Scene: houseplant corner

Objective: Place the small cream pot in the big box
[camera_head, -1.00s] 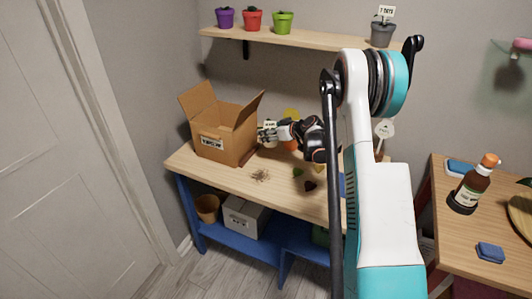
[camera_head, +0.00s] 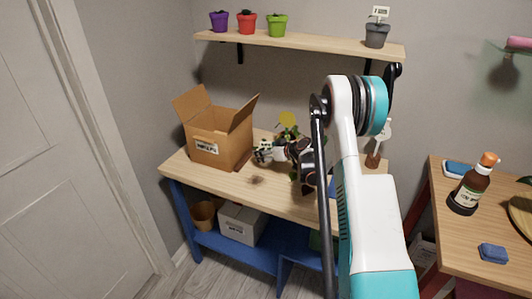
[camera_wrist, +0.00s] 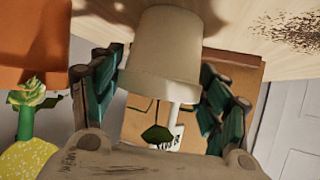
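The small cream pot (camera_wrist: 163,45) fills the middle of the wrist view. A pale stem or stake and a dark green leaf show at its rim. My gripper (camera_wrist: 160,85) has one finger on each side of the pot, close against its rim, and appears shut on it. In the head view the pale pot (camera_head: 264,153) and my gripper (camera_head: 285,153) are just right of the big box (camera_head: 222,145). The box is open cardboard with raised flaps and a white label. It also shows behind the pot in the wrist view (camera_wrist: 240,75). The pot's exact height above the table is unclear.
A yellow flower (camera_head: 287,118) stands behind my gripper. An orange pot (camera_wrist: 30,45) is close beside one finger. Dark soil (camera_head: 257,180) lies on the wooden table (camera_head: 220,180) in front of the box. A shelf (camera_head: 310,42) with several pots hangs above.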

